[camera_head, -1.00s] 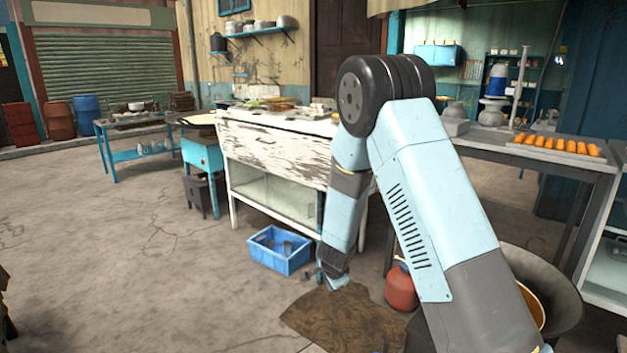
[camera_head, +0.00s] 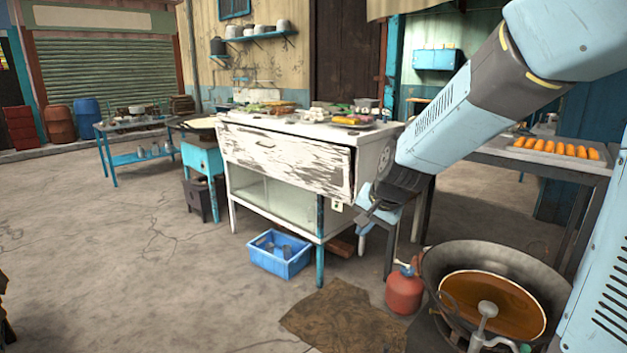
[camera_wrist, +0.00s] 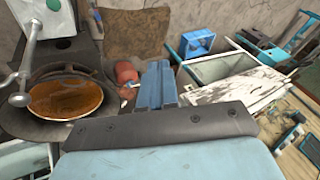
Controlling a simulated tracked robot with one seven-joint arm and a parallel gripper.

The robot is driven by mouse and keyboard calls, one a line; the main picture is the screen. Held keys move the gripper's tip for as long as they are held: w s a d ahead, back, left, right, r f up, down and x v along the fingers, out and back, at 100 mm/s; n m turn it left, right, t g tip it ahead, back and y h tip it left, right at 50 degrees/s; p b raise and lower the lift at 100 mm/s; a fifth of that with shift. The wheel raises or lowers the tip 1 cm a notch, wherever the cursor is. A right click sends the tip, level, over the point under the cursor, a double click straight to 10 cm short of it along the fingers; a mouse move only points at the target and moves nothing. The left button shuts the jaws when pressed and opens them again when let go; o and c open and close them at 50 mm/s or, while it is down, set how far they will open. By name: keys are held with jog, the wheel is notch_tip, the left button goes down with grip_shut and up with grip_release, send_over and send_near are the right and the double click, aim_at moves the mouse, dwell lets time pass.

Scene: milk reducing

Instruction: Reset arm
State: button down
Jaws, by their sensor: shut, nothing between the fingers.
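My gripper (camera_head: 377,213) is at the end of my pale blue arm, which comes in from the upper right in the head view. It hangs in the air in front of the right end of the worn white counter (camera_head: 285,160), above the floor. In the wrist view my gripper (camera_wrist: 156,83) points away from the camera with its fingers together. Nothing is held between them.
A blue crate (camera_head: 279,262) and a brown mat (camera_head: 345,318) lie on the floor. A table with orange food (camera_head: 555,148) stands behind my arm.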

jog(key=s+d+r+n+h, duration=0.1)
jog(key=s+d+r, duration=0.2)
jog(key=s, duration=0.4)
jog(key=s+d+r+n+h, duration=0.1)
jog(key=s+d+r+n, duration=0.1)
jog(key=s+d, duration=0.3)
jog(key=s+d+r+n, duration=0.2)
jog(key=s+r, duration=0.3)
jog(key=s, duration=0.5)
jog(key=shift+s+d+h, duration=0.35)
jog(key=shift+d+h, duration=0.05)
jog(key=shift+d, duration=0.5)
